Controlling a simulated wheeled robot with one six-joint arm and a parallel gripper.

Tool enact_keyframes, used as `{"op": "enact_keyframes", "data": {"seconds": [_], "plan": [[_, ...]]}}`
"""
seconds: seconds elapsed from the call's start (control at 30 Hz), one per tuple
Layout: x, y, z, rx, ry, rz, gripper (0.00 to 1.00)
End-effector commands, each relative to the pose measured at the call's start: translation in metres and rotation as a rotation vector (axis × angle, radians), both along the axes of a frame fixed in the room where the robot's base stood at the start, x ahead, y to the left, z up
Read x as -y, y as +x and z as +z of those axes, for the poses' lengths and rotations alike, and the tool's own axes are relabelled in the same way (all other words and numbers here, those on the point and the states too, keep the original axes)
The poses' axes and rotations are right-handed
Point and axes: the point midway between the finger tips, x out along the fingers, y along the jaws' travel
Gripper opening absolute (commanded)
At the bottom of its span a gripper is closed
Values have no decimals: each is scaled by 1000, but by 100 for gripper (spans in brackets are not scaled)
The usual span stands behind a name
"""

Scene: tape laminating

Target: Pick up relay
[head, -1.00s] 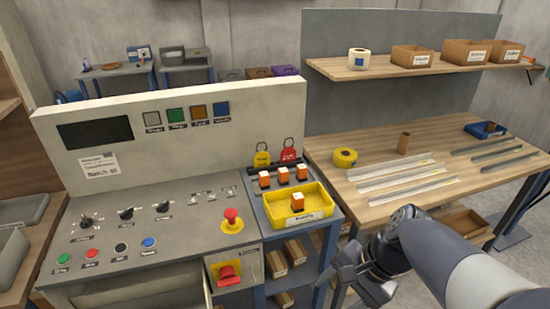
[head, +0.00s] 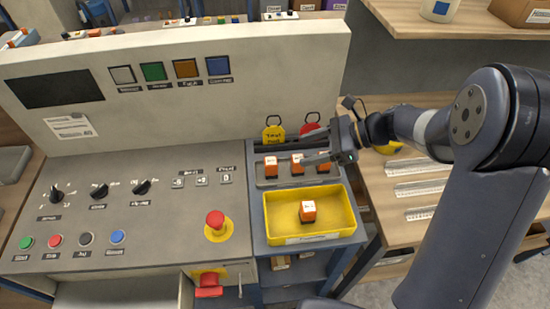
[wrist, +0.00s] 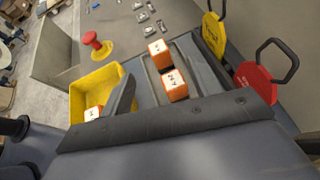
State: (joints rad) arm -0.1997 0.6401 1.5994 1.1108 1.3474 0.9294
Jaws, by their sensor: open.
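Three orange relays with white tops stand in a row in a grey holder (head: 264,182): the left relay (head: 271,168), the middle relay (head: 297,168) and the right relay (head: 323,168). Another relay (head: 308,212) sits in the yellow bin (head: 345,215) in front. My gripper (head: 302,157) is open and empty, reaching in from the right over the row. Its fingers partly cover the middle and right relays in the head view.
A yellow tag (head: 273,134) and a red tag (head: 309,131) stand just behind the row, close to my gripper. A red emergency button (head: 215,221) rises from the control panel at left. A wooden bench (head: 385,225) with metal strips lies at right.

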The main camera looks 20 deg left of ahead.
Motion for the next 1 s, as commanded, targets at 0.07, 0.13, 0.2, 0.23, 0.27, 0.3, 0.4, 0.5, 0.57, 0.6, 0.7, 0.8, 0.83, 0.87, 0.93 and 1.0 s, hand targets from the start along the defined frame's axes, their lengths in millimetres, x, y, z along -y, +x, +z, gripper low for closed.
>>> {"op": "enact_keyframes", "data": {"seconds": [0.07,0.13,0.2,0.23,0.27,0.3,0.4,0.5,0.57,0.6,0.7,0.8,0.83,0.87,0.93,1.0], "plan": [[-12,-5,-6,-3,-2,4,59],[-20,-8,-11,-3,-1,3,59],[-26,-9,-15,0,-1,2,59],[-28,-10,-16,1,-2,2,59],[-29,-10,-16,1,-2,2,59],[-31,-11,-17,1,-2,2,59],[-39,-15,-22,-2,-3,2,59],[-52,-21,-29,-1,-2,4,59],[-59,-23,-35,-1,-4,4,59],[-64,-24,-37,0,-3,3,59],[-70,-26,-42,1,-3,2,59],[-72,-26,-43,3,-2,1,59],[-72,-26,-43,3,-2,1,59],[-72,-26,-43,3,-2,1,59],[-72,-26,-43,3,-2,1,59],[-72,-26,-43,3,-2,1,55]]}}
